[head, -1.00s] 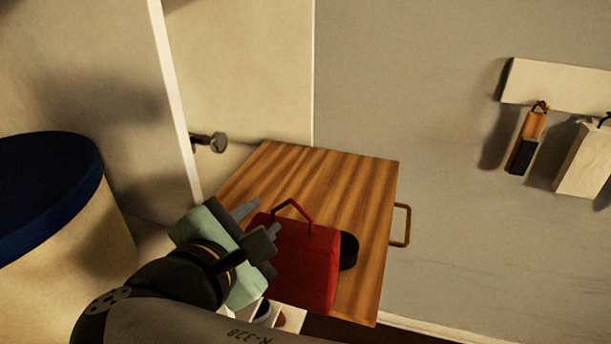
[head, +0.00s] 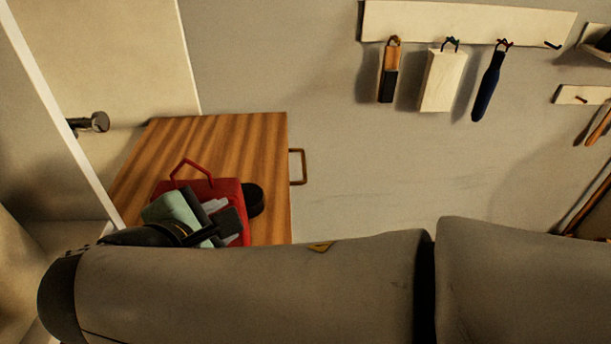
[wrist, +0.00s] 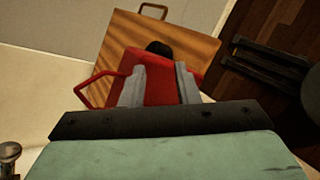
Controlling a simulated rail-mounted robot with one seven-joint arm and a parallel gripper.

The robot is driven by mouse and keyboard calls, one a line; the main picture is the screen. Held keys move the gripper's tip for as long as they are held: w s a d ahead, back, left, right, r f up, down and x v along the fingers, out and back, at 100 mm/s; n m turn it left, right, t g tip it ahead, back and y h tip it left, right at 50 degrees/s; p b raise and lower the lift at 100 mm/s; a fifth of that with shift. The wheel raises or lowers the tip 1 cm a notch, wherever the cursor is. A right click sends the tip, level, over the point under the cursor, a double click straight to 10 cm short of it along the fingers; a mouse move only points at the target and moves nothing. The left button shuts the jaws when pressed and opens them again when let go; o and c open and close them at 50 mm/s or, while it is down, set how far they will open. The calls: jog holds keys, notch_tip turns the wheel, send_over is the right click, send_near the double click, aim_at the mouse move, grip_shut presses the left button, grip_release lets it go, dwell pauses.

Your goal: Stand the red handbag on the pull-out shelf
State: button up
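The red handbag (head: 228,188) shows at the near part of the wooden pull-out shelf (head: 245,145), with its loop handle up. Its lower part is hidden behind my gripper and arm, so I cannot see how its base meets the shelf. My gripper (head: 226,217) is in front of the bag, its fingers apart. In the wrist view the two grey fingers of my gripper (wrist: 158,78) stand apart over the red handbag (wrist: 160,92), with red showing between and outside them. The bag's handle points left there.
A dark round object (head: 254,200) sits on the shelf right beside the bag. The shelf has a pull handle (head: 298,167) at its right edge. A metal knob (head: 97,122) is at the left. Brushes and other items hang from a wall rack (head: 470,22). The shelf's far part is clear.

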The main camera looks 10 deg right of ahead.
jog(key=s+d+f+m+g+y, duration=0.2)
jog(key=d+f+m+g, duration=0.3)
jog(key=d+f+m, duration=0.3)
jog(key=s+d+f+m+g+y, duration=0.2)
jog(key=d+f+m+g, duration=0.3)
jog(key=d+m, duration=0.8)
notch_tip(320, 180, down, 3)
jog(key=shift+d+f, duration=0.1)
jog(key=shift+d, duration=0.1)
